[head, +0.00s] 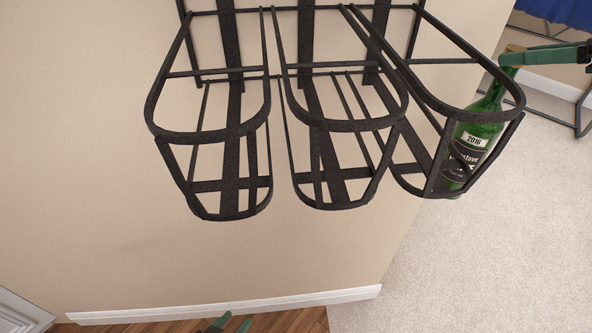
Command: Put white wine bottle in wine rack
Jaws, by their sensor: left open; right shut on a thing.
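The black metal wine rack (232,132) is on the beige wall, with three open-topped compartments side by side. The green wine bottle (486,104), with a dark label and a "2016" tag, stands slightly tilted at the right-hand compartment, neck up. The rack's front bars cross in front of its body; I cannot tell for certain whether it is inside the compartment or behind it. My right gripper (508,60) comes in from the right and is shut on the bottle near the top of its neck. My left gripper (228,324) is open and empty at the bottom edge, well below the rack.
The left and middle compartments are empty. A dark metal frame (579,116) with blue fabric (560,10) stands at the upper right. Pale carpet (480,270) lies at the right, and a white baseboard (230,305) runs along the wall's foot. The space below the rack is clear.

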